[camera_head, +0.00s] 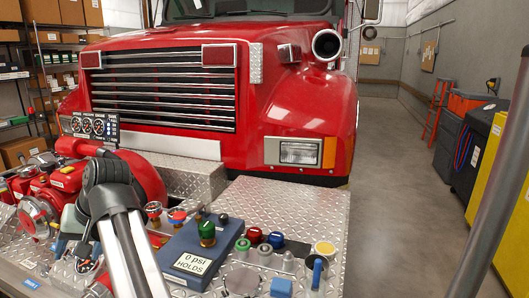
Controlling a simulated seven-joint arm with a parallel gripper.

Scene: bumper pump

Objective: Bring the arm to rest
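My arm (129,238) rises from the bottom edge at the left, a silver and dark link ending in a dark joint (106,172). Beyond it, a dark and silver part (75,225) reaches down among the pump fittings and may be the end of my arm. My gripper's fingers cannot be made out there, nor whether they hold or touch anything.
Red pump parts (40,190) crowd around the arm at left. A blue box labelled "0 psi HOLDS" (190,262) with a green knob (207,231) stands to its right. Several knobs sit on the diamond-plate bumper (305,212) before the red truck (290,105).

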